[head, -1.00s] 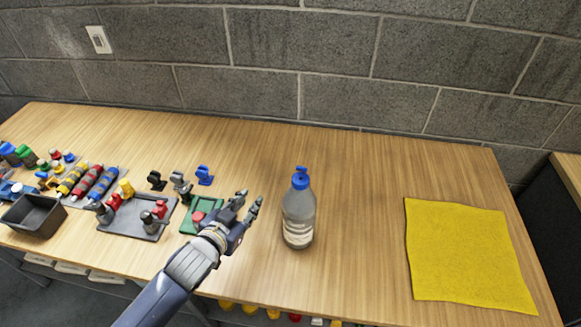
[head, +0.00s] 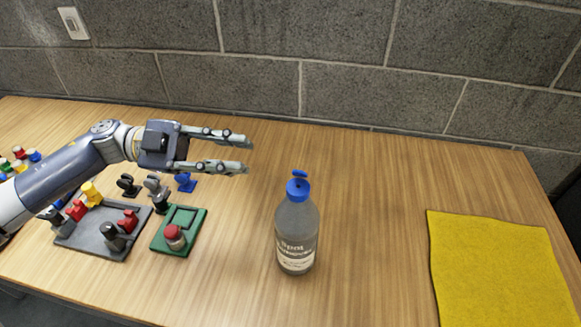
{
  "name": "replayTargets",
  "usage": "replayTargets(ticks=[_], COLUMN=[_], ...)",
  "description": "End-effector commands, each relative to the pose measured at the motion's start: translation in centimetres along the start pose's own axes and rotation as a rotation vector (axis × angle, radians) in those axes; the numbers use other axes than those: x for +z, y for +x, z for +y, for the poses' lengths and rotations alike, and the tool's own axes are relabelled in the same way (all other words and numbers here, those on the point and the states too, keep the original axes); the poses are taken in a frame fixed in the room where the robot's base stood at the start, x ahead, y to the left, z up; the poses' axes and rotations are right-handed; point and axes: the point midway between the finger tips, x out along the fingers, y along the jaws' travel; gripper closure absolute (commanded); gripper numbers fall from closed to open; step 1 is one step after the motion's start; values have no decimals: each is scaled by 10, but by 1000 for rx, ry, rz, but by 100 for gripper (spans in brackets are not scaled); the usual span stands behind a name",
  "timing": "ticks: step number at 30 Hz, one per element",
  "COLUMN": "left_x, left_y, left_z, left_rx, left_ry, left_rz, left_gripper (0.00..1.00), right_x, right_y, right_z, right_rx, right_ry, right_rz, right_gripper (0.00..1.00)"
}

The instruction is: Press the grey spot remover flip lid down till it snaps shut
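The grey spot remover bottle (head: 297,235) stands upright on the table, right of centre, with a label that reads partly as "Spot". Its blue cap (head: 298,189) is on top, and the small blue flip lid (head: 299,174) stands raised above it, open. My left gripper (head: 246,155) is to the left of the lid and a little higher in the picture, apart from the bottle. Its two fingers point right and are spread, with nothing between them. My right gripper is not in view.
A yellow cloth (head: 497,270) lies at the right. A green pad with a red button (head: 174,233) and a grey tray (head: 88,244) with red, yellow and dark parts lie at the left. Small clips (head: 156,187) stand behind them. The table around the bottle is clear.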

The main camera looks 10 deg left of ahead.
Motion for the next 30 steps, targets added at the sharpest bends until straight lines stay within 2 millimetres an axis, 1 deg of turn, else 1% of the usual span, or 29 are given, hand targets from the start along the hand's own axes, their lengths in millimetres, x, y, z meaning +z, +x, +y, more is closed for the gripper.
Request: replayTargets(ticks=[1, 3, 5, 7, 11, 18, 21, 25, 30], left_x=[0, -3, -4, -6, -8, -8, -7, -6, -5], left_y=[-6, -9, -9, -3, 17, 63, 78, 91, 97], left_z=[5, 10, 11, 12, 12, 14, 16, 17, 18], left_rx=[29, 55, 67, 71, 71, 68, 68, 68, 66], left_ry=[-2, -8, -10, -11, -11, -10, -10, -10, -10], left_rz=[-5, -5, -3, -1, 2, 2, 1, 0, -2], left_gripper=[75, 75, 75, 75, 75, 75, 75, 75, 75], right_x=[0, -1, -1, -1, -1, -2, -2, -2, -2], right_y=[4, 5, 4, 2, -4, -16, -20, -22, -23], right_z=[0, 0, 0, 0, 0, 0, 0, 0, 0], right_rx=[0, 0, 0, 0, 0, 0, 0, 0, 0], right_ry=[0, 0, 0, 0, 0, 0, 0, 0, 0], right_rz=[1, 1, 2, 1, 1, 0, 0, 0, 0], right_gripper=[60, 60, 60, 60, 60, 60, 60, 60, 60])
